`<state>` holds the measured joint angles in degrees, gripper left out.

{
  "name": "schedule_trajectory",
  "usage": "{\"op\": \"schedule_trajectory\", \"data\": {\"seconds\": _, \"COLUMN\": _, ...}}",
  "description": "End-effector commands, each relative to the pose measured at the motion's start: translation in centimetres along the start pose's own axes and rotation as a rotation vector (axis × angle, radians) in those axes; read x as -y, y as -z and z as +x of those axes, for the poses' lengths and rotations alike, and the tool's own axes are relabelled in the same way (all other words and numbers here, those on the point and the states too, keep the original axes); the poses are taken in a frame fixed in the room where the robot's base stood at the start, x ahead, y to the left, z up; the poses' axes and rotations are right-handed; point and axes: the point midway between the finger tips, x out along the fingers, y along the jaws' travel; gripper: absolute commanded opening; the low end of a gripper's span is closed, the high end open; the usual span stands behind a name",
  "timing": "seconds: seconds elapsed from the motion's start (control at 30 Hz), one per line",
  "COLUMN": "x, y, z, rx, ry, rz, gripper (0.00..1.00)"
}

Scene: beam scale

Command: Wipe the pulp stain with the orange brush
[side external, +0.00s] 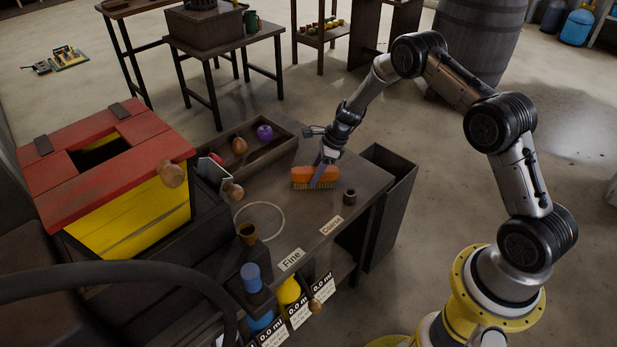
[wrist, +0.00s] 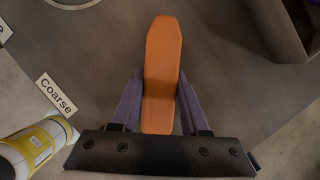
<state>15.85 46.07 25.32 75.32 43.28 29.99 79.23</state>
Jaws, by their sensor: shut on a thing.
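The orange brush (side external: 315,175) is over the right part of the dark worktop (side external: 290,235), bristles facing down. I cannot tell whether the bristles touch the top. My gripper (side external: 324,167) is shut on the brush from above. In the wrist view, the brush (wrist: 162,65) lies lengthwise between the two purple fingers of my gripper (wrist: 160,105). I cannot make out the pulp stain in either view; the brush and gripper cover part of the worktop.
A white ring (side external: 260,221) is marked on the worktop, left of the brush. A small dark cup (side external: 349,196) stands right of it. A tray (side external: 262,157) with round items lies behind. A red-lidded yellow box (side external: 125,220) stands left. The worktop between ring and brush is clear.

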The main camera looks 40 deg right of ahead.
Motion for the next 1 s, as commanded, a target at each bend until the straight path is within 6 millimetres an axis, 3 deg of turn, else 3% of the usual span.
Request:
{"op": "schedule_trajectory", "data": {"seconds": 0.2, "x": 1.4, "y": 1.5, "z": -0.6, "rx": 0.000, "ry": 0.001, "rz": 0.002, "gripper": 0.00}}
{"op": "schedule_trajectory", "data": {"seconds": 0.27, "x": 1.4, "y": 1.2, "z": -1.0, "rx": 0.000, "ry": 0.001, "rz": -0.001, "gripper": 0.00}}
{"op": "schedule_trajectory", "data": {"seconds": 0.33, "x": 1.5, "y": 0.4, "z": -2.7, "rx": 0.002, "ry": 0.006, "rz": -0.003, "gripper": 0.00}}
{"op": "schedule_trajectory", "data": {"seconds": 1.0, "x": 1.3, "y": -1.6, "z": -7.6, "rx": 0.001, "ry": 0.001, "rz": 0.000, "gripper": 0.00}}
